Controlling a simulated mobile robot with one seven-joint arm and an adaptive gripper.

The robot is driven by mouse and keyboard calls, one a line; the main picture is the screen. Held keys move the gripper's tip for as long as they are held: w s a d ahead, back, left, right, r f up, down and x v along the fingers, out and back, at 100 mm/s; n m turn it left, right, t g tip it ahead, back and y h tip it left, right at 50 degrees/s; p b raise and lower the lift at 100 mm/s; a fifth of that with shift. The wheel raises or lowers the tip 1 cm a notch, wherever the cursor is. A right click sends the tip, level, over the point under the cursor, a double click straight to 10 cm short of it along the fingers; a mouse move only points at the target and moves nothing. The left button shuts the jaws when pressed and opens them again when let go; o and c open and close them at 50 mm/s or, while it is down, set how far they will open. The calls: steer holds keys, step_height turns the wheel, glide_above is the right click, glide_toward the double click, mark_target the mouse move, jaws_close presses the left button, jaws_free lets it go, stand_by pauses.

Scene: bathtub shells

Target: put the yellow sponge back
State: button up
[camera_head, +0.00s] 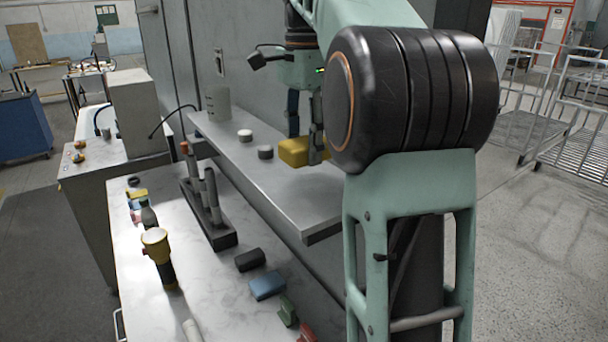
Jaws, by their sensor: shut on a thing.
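The yellow sponge (293,152) is a yellow block between the fingers of my gripper (304,142), over the right part of the raised grey metal shelf (285,190). My gripper points down and is shut on the sponge. The near finger covers part of the sponge's right side. I cannot tell whether the sponge touches the shelf or hangs just above it. My arm hides what lies to the right of it.
Two small round pieces (265,152) and a grey container (218,104) stand on the shelf. On the lower worktop (215,300) are a dark rack (222,238) with upright cylinders, a yellow-headed torch (155,238), and black (249,260), blue (267,287), green and red blocks.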

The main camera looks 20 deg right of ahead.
mark_target(301, 141)
steer(key=shift+f, duration=2.6)
steer(key=shift+f, duration=0.3)
steer(key=o, duration=1.1)
steer(key=shift+r, duration=0.1)
steer(key=shift+b, duration=0.35)
steer(key=r, duration=0.3)
steer(key=r+p, duration=0.1)
steer(key=r, duration=0.3)
steer(key=r+p, duration=0.1)
steer(key=r, duration=0.3)
steer(key=shift+w+a, duration=0.1)
steer(key=shift+a, duration=0.15)
steer(key=shift+f, duration=0.1)
